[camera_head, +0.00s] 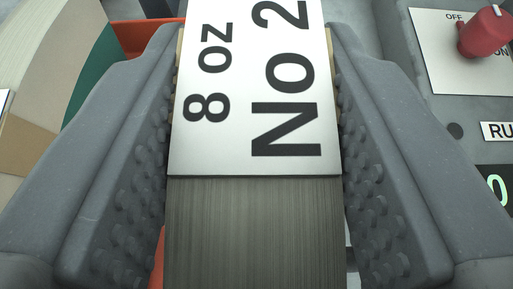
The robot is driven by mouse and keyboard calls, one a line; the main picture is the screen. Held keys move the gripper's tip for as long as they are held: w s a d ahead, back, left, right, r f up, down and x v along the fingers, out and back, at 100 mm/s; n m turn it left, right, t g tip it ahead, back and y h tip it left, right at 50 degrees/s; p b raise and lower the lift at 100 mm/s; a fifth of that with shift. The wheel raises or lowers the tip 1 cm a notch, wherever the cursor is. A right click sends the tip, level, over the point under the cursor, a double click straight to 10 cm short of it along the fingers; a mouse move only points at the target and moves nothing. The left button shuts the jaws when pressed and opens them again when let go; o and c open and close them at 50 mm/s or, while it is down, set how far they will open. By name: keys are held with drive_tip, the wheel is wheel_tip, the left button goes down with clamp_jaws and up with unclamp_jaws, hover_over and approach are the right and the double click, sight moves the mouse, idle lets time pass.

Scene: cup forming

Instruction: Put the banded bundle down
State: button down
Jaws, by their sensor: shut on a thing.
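The banded bundle (253,235) fills the middle of the view between the fingers of my gripper (255,110). It looks like a stack of many thin grey-brown layers seen edge-on. A white band (235,140) wraps its upper part and reads "8 oz" and "No 2". My gripper is shut on the bundle, with the studded inner faces of both grey fingers along its left and right sides. The bundle's far end is cut off at the top edge and its near end at the bottom edge. What lies under the bundle is hidden.
At right is a grey machine panel (390,50) with a red knob (486,32) on a white plate marked OFF and ON, a "RU" label (497,131) and a dark display (497,188). An orange part (145,38) shows behind the left finger. Beige and green curved shapes lie at upper left.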

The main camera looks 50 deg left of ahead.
drive_tip(key=shift+f+b, duration=0.4)
drive_tip(key=shift+f, duration=1.5)
drive_tip(key=c, duration=1)
unclamp_jaws()
drive_tip(key=p+v, duration=0.1)
drive_tip(key=v, duration=1.1)
drive_tip(key=shift+s+p, duration=0.1)
drive_tip(key=shift+p, duration=0.25)
